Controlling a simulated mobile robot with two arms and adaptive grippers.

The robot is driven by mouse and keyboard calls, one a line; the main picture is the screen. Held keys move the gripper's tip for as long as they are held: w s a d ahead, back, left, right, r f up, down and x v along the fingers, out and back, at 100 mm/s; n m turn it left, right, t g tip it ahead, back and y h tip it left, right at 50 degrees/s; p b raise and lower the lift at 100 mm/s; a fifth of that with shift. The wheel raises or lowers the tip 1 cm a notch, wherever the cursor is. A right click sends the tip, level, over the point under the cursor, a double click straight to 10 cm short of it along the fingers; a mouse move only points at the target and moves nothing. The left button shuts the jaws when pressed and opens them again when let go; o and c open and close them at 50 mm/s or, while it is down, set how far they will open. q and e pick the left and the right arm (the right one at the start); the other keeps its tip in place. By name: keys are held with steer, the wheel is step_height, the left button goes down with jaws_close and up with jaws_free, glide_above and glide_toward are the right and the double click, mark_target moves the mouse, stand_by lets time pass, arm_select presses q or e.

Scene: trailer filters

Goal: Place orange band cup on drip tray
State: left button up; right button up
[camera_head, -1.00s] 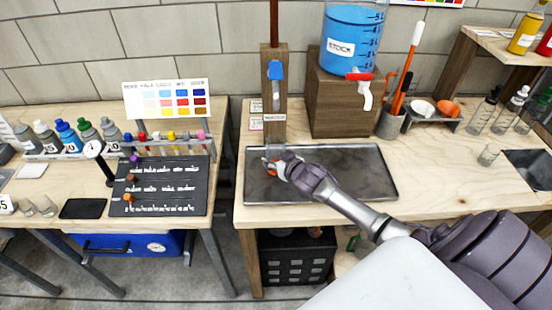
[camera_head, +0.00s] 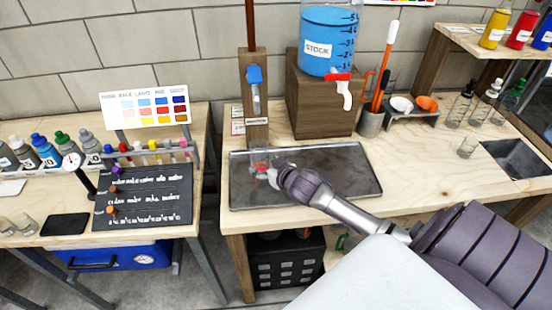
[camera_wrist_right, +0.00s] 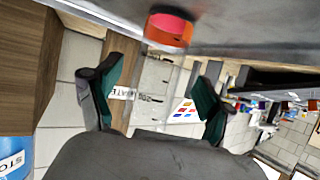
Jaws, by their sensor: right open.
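The orange band cup (camera_wrist_right: 168,28) shows in the right wrist view beyond the fingertips, a clear cup with an orange-red band. It appears to stand on the grey surface of the drip tray (camera_wrist_right: 240,30). In the head view the drip tray (camera_head: 335,190) is a dark flat tray on the wooden bench. My right gripper (camera_head: 266,172) is low over its left part, and the cup is mostly hidden there, with only some clear wall and red-orange showing. My left gripper is out of view.
A wooden filter post (camera_head: 253,100) stands just behind the tray. The stock tank (camera_head: 329,42) with a red tap sits on a wooden block to its right. A small glass (camera_head: 467,146) stands farther right. The right half of the tray is clear apart from my arm.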

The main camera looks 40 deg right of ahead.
steer(key=v, duration=0.7)
steer(key=shift+s+r, duration=0.2)
steer(key=shift+s, duration=0.05)
